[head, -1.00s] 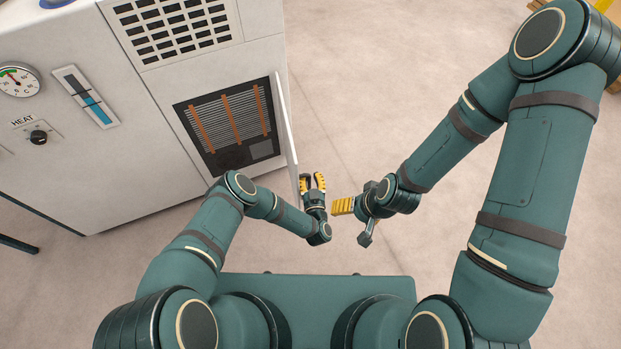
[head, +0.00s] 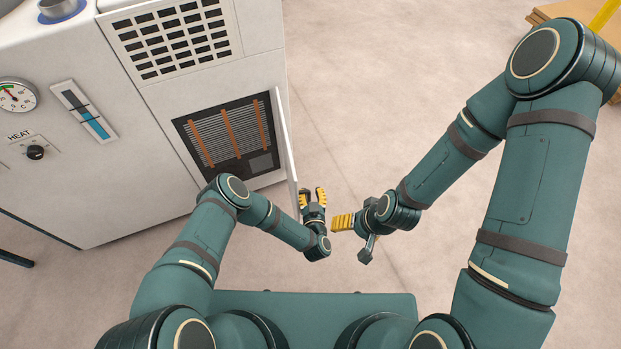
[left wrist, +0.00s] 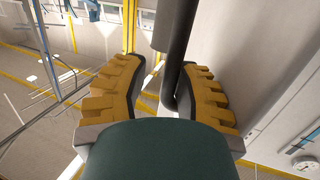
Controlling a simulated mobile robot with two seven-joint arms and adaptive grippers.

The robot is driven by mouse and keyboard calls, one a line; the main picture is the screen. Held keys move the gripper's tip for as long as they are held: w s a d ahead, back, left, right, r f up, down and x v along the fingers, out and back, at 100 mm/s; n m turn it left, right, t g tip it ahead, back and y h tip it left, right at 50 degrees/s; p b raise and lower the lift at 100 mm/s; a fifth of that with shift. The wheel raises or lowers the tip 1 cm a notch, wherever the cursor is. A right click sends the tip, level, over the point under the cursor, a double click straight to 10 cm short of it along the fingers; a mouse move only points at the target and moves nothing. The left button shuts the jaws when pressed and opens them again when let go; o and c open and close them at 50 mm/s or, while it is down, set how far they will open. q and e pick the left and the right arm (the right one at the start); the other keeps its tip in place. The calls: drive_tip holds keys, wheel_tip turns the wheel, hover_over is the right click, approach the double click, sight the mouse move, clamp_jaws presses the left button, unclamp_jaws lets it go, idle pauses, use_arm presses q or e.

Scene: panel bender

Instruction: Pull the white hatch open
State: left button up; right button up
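The white hatch (head: 286,145) stands open on the machine's front, swung out at its right edge and seen nearly edge-on. Its dark opening (head: 228,132) shows a grille with orange strips. My left gripper (head: 313,195) is beside the hatch's free end, fingers apart. In the left wrist view the left gripper (left wrist: 158,80) has a dark curved bar (left wrist: 178,75), which looks like the hatch's handle, between its fingers, near the right finger and clear of the left one. A pale panel (left wrist: 235,50) lies to the right. My right gripper (head: 342,222) is just right of the left one, seen side-on.
The white machine (head: 120,180) fills the left, with a gauge (head: 17,96), a heat knob (head: 35,152) and a vent (head: 172,40). Open floor (head: 370,100) lies to the right of the hatch. A wooden pallet (head: 560,10) is at the top right.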

use_arm(q)
wheel_tip(320, 180, up, 10)
drive_tip(key=w+t, duration=0.1)
drive_tip(key=shift+w+n, duration=0.25)
drive_tip(key=shift+n, duration=0.05)
use_arm(e)
drive_tip(key=shift+r, duration=0.35)
use_arm(q)
wheel_tip(320, 180, down, 8)
drive_tip(key=s+d+f+m+g+h, duration=0.1)
drive_tip(key=s+d+m+g+h, duration=0.1)
drive_tip(key=d+g+h, duration=0.15)
drive_tip(key=s+d+p, duration=0.1)
drive_tip(key=s+d, duration=0.9)
drive_tip(key=s, duration=0.1)
drive_tip(key=shift+s+d+y, duration=0.25)
drive_tip(key=shift+d+y, duration=0.1)
drive_tip(key=shift+y, duration=0.1)
use_arm(e)
drive_tip(key=shift+s+r, duration=0.45)
drive_tip(key=shift+r, duration=0.35)
use_arm(q)
drive_tip(key=shift+r+g+p, duration=0.15)
drive_tip(key=shift+g+p, duration=0.1)
drive_tip(key=shift+p, duration=0.1)
use_arm(e)
drive_tip(key=shift+r, duration=0.15)
